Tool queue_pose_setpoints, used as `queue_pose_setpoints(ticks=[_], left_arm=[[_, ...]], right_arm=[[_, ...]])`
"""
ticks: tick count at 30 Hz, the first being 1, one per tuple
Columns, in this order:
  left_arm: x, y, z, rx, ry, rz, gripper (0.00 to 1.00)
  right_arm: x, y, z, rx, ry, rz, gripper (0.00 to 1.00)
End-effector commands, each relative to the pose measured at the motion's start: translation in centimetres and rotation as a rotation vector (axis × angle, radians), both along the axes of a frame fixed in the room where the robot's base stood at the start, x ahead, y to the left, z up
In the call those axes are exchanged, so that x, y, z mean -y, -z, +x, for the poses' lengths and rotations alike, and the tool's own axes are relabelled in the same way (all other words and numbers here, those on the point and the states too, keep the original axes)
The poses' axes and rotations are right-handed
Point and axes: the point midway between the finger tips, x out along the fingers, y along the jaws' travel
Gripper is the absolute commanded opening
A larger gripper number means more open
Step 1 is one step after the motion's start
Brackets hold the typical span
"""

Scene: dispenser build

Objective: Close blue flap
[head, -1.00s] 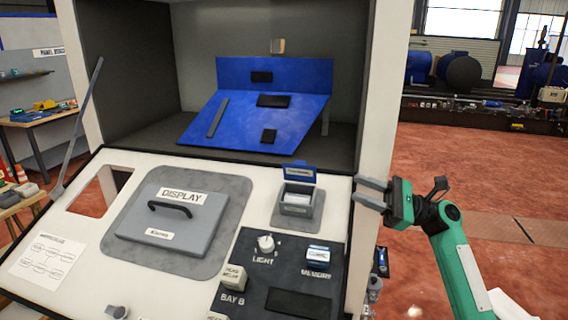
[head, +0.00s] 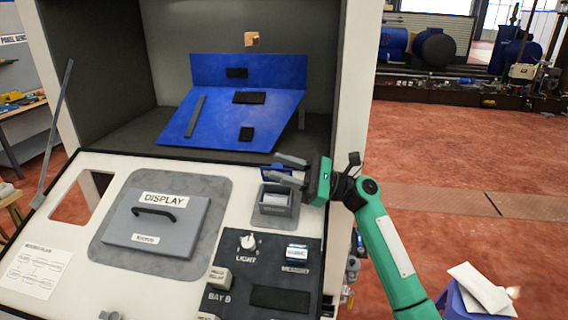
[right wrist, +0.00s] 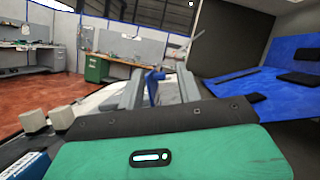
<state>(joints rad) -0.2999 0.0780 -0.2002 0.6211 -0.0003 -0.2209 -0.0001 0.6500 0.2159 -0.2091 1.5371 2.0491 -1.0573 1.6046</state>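The small grey box (head: 278,204) on the sloping console has its blue flap (head: 270,172) raised at its back edge, so the box is open. My right gripper (head: 279,169) reaches in from the right at the flap, partly covering it. Its two fingers are apart. In the right wrist view the blue flap (right wrist: 153,84) shows between the open fingers (right wrist: 160,88), nearer the left one; I cannot tell whether they touch. My left gripper is not in view.
A larger blue panel (head: 225,118) with black pads sits in the recess behind. The grey display lid (head: 158,220) with its handle lies to the left. Light knob (head: 247,241) and memory button (head: 297,252) are in front of the box. The cabinet's side post (head: 352,100) stands nearby.

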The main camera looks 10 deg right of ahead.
Motion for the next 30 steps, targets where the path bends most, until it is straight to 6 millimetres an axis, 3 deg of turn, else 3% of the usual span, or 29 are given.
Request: queue_pose_setpoints(ticks=[7,12,13,30], left_arm=[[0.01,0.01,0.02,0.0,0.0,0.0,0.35],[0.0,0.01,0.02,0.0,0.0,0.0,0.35],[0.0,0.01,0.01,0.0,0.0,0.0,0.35],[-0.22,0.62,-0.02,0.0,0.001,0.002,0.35]], right_arm=[[-0.07,0.01,0.01,0.0,0.0,0.0,0.35],[-0.04,0.01,0.01,0.0,0.0,0.0,0.02],[-0.04,-0.01,0.01,0.0,0.0,0.0,0.0],[-0.02,0.07,-0.05,0.022,0.001,-0.006,0.0]])
